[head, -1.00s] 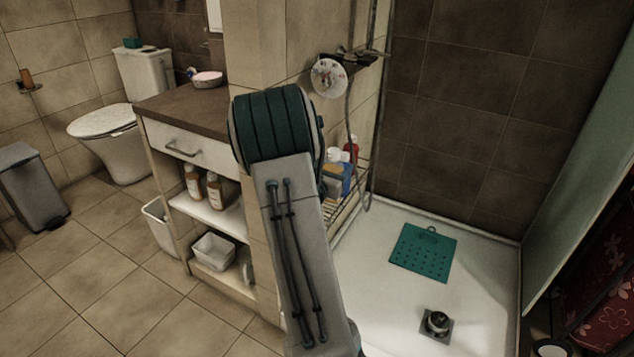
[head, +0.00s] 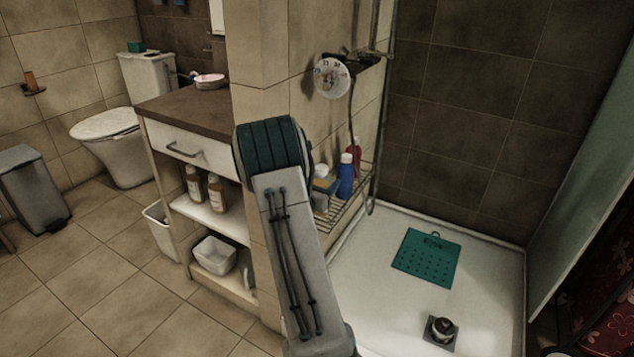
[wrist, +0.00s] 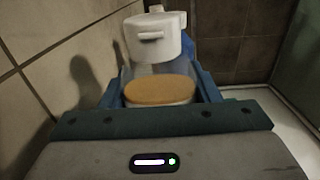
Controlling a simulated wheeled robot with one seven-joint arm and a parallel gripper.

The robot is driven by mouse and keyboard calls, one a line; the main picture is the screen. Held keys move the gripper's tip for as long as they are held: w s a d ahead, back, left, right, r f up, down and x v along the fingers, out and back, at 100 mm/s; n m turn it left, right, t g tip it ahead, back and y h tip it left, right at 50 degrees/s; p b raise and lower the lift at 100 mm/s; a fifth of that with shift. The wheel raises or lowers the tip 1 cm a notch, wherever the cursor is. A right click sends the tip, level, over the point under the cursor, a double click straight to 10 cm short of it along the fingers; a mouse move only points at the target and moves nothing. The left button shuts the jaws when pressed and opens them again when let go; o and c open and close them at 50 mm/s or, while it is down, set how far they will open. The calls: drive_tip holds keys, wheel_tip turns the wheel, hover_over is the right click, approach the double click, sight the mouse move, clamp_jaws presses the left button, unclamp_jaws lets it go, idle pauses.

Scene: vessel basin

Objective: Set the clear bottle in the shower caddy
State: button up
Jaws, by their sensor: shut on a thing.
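In the wrist view my gripper (wrist: 160,88) is shut on the clear bottle (wrist: 137,72), a see-through body with a white cap standing between the blue fingers. A tan oval shows low in the body; I cannot tell whether it is its contents or something behind. The shower caddy (head: 350,209) is a wire rack on the tiled wall right of my arm in the head view. A blue bottle (head: 345,177) and a red bottle (head: 356,152) stand at its back. My arm hides the gripper and the caddy's near left part there, so contact with the rack is unclear.
The tiled wall (head: 263,50) is close on the left of the gripper. A shower head (head: 331,77) and its hose hang above and beside the caddy. The shower tray holds a green mat (head: 427,259) and a drain (head: 441,331). A shelf cabinet (head: 190,143) stands left.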

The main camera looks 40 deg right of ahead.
drive_tip(key=shift+f, duration=0.25)
drive_tip(key=o, duration=1.1)
